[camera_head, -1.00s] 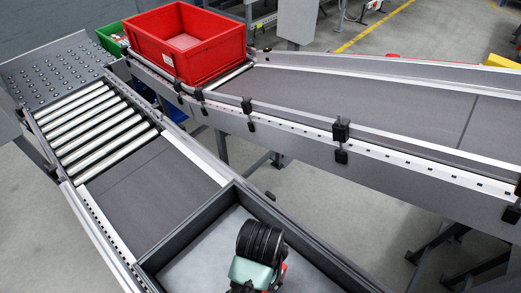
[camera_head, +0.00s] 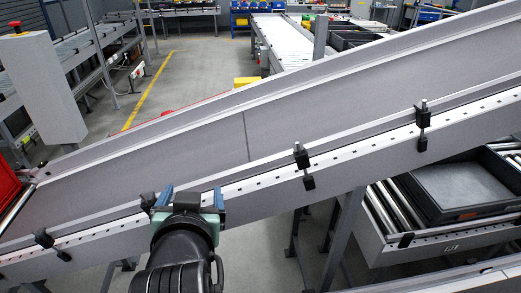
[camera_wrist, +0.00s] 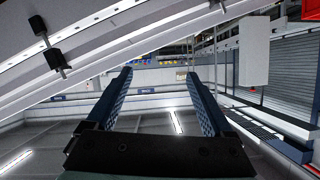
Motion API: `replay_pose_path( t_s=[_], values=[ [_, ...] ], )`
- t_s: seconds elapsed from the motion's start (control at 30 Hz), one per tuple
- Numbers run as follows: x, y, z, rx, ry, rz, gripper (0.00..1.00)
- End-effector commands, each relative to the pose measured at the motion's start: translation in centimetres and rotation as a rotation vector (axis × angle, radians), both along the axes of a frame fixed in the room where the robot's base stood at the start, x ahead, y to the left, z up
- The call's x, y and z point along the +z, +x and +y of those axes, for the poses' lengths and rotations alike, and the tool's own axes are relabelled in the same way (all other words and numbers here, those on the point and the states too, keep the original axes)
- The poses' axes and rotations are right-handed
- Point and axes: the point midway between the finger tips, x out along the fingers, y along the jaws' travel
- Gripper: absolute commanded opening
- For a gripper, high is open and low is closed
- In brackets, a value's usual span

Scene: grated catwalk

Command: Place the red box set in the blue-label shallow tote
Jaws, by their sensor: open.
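My gripper (camera_head: 192,196) is in front of the long grey conveyor in the head view, its two blue-padded fingers apart. In the wrist view its fingers (camera_wrist: 160,84) stand wide open with nothing between them. A dark grey shallow tote (camera_head: 429,200) sits on a roller conveyor at the right of the head view, and it looks empty. A small orange-red label shows on its near wall; I see no blue label on it. I cannot make out the red box set in either current view.
The sloping conveyor (camera_head: 330,105) with side rails and black clamps crosses the head view. A red bin (camera_head: 8,185) shows at the left edge. A grey post (camera_head: 42,88) stands behind. More dark totes (camera_head: 365,40) sit at the back.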

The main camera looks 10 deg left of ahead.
Motion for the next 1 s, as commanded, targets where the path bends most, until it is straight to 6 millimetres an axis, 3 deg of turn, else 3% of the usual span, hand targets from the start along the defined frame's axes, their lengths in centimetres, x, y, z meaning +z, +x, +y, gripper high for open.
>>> replay_pose_path(
  t_s=[0.03, 0.13, 0.2, 0.3, 0.4, 0.5, 0.6, 1.0],
  values=[
    [5.2, 1.1, -2.0, -0.035, 0.023, -0.155, 0.86],
    [14.7, 1.3, -5.8, -0.1, 0.045, -0.45, 0.86],
    [20.8, 0.1, -8.5, -0.149, 0.046, -0.647, 0.86],
    [27.9, -3.0, -11.7, -0.212, 0.035, -0.89, 0.86],
    [32.5, -6.2, -13.9, -0.264, 0.017, -1.072, 0.86],
    [35.1, -8.5, -15.1, -0.296, 0.003, -1.181, 0.86],
    [36.1, -9.5, -15.5, -0.309, -0.003, -1.227, 0.86],
    [36.1, -9.5, -15.5, -0.309, -0.003, -1.228, 0.86]
  ],
)
